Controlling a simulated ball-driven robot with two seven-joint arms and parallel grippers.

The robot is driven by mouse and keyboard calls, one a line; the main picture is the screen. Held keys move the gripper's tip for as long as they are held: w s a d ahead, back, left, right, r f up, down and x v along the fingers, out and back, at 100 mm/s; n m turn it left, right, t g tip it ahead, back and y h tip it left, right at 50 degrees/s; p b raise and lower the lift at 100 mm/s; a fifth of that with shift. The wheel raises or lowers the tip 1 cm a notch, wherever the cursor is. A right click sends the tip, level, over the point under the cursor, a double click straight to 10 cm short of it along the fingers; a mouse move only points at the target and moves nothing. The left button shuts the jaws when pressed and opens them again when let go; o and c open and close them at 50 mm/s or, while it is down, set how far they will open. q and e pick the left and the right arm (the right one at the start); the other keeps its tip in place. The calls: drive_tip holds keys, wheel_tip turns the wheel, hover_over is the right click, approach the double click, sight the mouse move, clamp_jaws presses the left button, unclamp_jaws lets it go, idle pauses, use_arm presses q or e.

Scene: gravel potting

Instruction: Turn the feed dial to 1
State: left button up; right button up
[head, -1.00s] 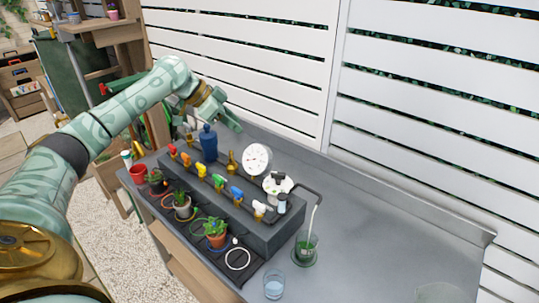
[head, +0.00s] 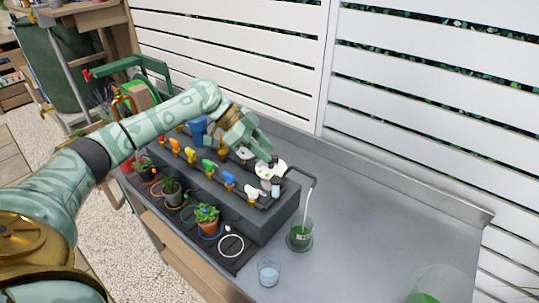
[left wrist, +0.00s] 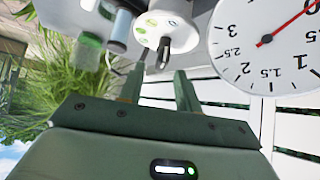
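The feed dial (head: 270,170) is a white disc with a dark knob near the right end of the dark raised block. In the left wrist view the white dial (left wrist: 153,27) shows green marks beside its dark knob; I cannot read its setting. My left gripper (head: 262,152) is just behind and above the dial in the head view. Its two fingers (left wrist: 158,88) are apart with nothing between them, and they appear short of the knob. My right gripper is not in view.
Coloured valves (head: 209,167) line the block. Bare grey counter (head: 365,210) lies to the right.

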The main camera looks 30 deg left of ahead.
use_arm(q)
drive_tip(key=shift+x, duration=1.05)
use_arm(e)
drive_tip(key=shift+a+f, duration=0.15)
use_arm(q)
drive_tip(key=shift+c, duration=0.6)
clamp_jaws()
drive_tip(key=shift+r+p, duration=0.2)
drive_tip(key=shift+p, duration=0.25)
drive_tip(key=n+t+y+p, duration=0.2)
drive_tip(key=n+p, duration=0.1)
drive_tip(key=p, duration=0.4)
drive_tip(key=n+t+y+p, duration=0.2)
drive_tip(key=n+p, duration=0.2)
drive_tip(key=p, duration=0.3)
drive_tip(key=shift+s+d+r, duration=0.1)
drive_tip(key=shift+d+r, duration=0.05)
drive_tip(key=shift+r, duration=0.05)
drive_tip(key=shift+f+n+p, duration=0.25)
drive_tip(key=shift+n+p, duration=0.25)
drive_tip(key=shift+p, duration=0.25)
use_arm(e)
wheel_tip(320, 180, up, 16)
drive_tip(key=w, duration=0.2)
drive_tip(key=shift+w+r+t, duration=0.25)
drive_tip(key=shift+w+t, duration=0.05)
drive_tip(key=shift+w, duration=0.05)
use_arm(q)
drive_tip(key=shift+y, duration=0.3)
